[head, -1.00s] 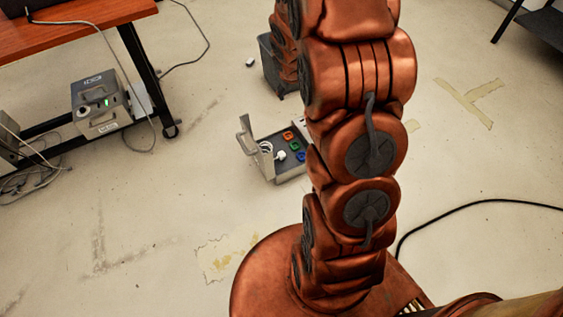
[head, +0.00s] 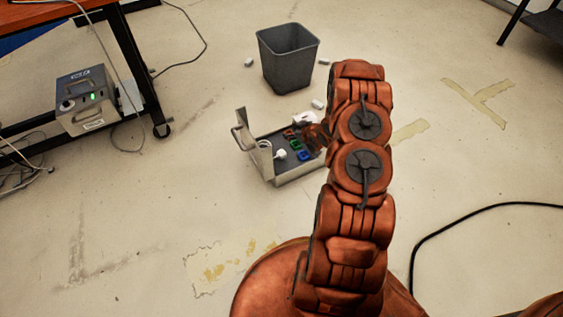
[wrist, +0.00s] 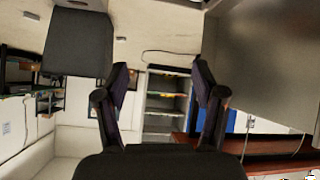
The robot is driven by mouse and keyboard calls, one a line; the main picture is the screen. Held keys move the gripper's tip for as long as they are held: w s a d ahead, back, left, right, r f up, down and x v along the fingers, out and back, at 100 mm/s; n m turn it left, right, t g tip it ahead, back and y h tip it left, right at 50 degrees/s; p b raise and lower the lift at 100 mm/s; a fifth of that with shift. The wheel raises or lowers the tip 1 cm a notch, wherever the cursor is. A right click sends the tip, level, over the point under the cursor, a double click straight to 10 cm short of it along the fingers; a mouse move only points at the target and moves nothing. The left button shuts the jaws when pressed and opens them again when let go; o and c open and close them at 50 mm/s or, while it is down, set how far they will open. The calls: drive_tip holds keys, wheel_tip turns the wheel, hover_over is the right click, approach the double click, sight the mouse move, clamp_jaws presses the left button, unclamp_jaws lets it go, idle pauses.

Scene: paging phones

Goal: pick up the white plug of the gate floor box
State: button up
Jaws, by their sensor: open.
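The floor box (head: 291,178) stands open on the floor in the head view, its lid raised at the left. The white plug (head: 281,155) lies inside on the grey bed, with a coiled white cable to its left. Red, green and blue sockets are beside it on the right. My arm reaches over the box's right end, and my gripper is not clearly seen there. In the wrist view my gripper (wrist: 162,85) is open, with nothing between its fingers. I cannot make out the plug in that view.
A grey bin (head: 287,58) stands behind the box, with several small white pieces on the floor around it. A grey device (head: 88,100) sits by the table at the left. A black cable (head: 470,210) lies on the floor at the right.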

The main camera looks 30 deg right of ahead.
sight(284, 155)
drive_tip(key=s+a+f+t+b, duration=0.1)
drive_tip(key=f+b, duration=0.1)
drive_tip(key=f, duration=0.2)
drive_tip(key=s+a+f+t+y+b, duration=0.1)
drive_tip(key=f+b, duration=0.1)
drive_tip(key=f, duration=0.3)
drive_tip(key=s+a+f+t+b, duration=0.1)
drive_tip(key=f, duration=0.4)
drive_tip(key=shift+f+m+y+b, duration=0.15)
drive_tip(key=shift+m+y+b, duration=0.15)
drive_tip(key=shift+m+b, duration=0.1)
drive_tip(key=shift+w+a+f, duration=0.1)
drive_tip(key=shift+w+f, duration=0.15)
drive_tip(key=shift+w, duration=0.2)
drive_tip(key=shift+t, duration=0.3)
drive_tip(key=shift+d+b+x, duration=0.2)
drive_tip(key=shift+b+x, duration=1.7)
drive_tip(key=shift+x, duration=1.55)
drive_tip(key=c, duration=1.3)
